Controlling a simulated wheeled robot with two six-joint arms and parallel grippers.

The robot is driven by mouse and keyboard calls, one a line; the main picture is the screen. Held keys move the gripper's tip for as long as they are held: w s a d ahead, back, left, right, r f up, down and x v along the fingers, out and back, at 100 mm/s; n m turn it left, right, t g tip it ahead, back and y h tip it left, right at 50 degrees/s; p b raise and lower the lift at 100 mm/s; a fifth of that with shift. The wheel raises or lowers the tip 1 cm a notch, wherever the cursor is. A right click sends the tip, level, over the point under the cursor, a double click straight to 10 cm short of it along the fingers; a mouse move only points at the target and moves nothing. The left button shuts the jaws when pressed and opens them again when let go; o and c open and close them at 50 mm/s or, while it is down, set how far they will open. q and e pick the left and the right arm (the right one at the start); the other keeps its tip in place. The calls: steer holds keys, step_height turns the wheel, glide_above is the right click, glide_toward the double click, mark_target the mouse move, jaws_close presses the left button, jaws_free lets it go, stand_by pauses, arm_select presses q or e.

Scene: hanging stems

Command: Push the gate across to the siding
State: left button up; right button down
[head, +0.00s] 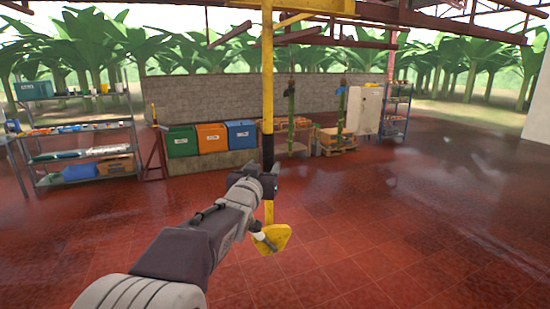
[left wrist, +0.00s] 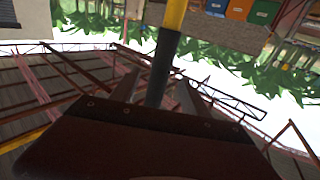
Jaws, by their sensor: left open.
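A yellow pole (head: 267,75) hangs from a yellow overhead beam (head: 300,6) in the head view; I take it to be the gate's handle. It has a black grip section (head: 268,150) and a yellow plate (head: 272,239) near its lower end. My left gripper (head: 268,184) is at the lower part of the black section. In the left wrist view the black section (left wrist: 162,68) stands between the two spread fingers (left wrist: 158,92). The fingers are open; I cannot tell whether either touches it. The siding cannot be clearly told apart among the overhead beams. My right gripper is out of view.
Green (head: 182,142), orange (head: 212,138) and blue (head: 242,134) bins stand before a grey wall (head: 200,95). A loaded shelf (head: 80,130) is at left. Green stems (head: 341,108) hang near pallets (head: 337,141) behind the pole. The red tiled floor (head: 400,220) is clear at right.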

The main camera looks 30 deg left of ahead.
mark_target(270, 157)
arm_select(q)
steer(key=shift+w, duration=0.25)
steer(key=p+x, duration=0.4)
steer(key=x, duration=0.4)
steer(key=shift+a+f, duration=0.1)
steer(key=shift+a, duration=0.05)
steer(key=shift+w+f, duration=0.1)
steer(key=shift+w, duration=0.3)
steer(key=shift+s, duration=0.1)
jaws_close()
stand_by(0.4)
